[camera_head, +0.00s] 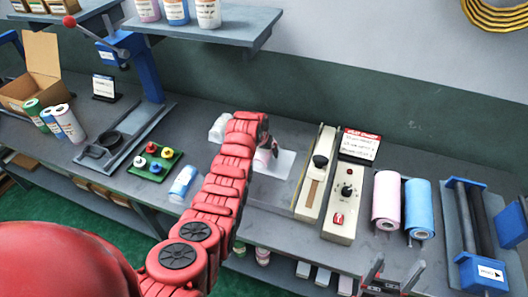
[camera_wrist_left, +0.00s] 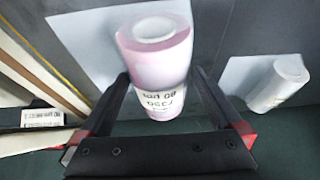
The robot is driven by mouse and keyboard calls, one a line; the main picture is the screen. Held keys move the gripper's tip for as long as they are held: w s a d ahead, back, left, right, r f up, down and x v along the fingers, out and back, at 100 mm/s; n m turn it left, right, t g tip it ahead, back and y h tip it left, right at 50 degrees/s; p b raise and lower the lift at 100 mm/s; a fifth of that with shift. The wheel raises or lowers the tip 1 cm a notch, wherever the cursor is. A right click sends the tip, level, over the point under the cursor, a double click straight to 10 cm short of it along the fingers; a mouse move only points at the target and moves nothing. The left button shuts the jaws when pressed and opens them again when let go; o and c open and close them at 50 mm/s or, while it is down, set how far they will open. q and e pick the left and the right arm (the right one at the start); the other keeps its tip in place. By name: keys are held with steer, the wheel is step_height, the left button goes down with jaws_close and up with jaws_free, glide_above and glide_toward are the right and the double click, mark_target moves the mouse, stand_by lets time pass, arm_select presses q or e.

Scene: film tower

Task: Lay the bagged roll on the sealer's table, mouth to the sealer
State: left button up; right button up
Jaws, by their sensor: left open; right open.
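A pink-and-white labelled roll (camera_head: 264,163) shows below the end of my left arm, over a white sheet (camera_head: 284,165) beside the sealer (camera_head: 315,187). In the left wrist view the roll (camera_wrist_left: 157,55) is between the two open fingers of my left gripper (camera_wrist_left: 162,78), with its hollow end facing the camera. I cannot tell whether the fingers touch it. The sealer's beige edge shows at the left of that view (camera_wrist_left: 35,75). My left gripper is largely hidden behind its arm in the head view. My right gripper (camera_head: 392,277) is open and empty at the bottom edge.
A white wrapped roll (camera_wrist_left: 279,83) lies on another pale sheet, right in the wrist view. A blue-and-white roll (camera_head: 183,183) lies left of my arm.

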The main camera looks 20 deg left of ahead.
arm_select(q)
steer(key=b+v, duration=0.3)
steer(key=v, duration=0.6)
steer(key=shift+s+r+b, duration=0.15)
steer(key=shift+r+b, duration=0.2)
steer(key=shift+b, duration=0.05)
steer(key=shift+p+v, duration=0.35)
steer(key=shift+v, duration=0.8)
steer(key=p+v, duration=0.4)
steer(key=p, duration=0.2)
steer(key=shift+s+r+p, duration=0.3)
steer(key=shift+p, duration=0.05)
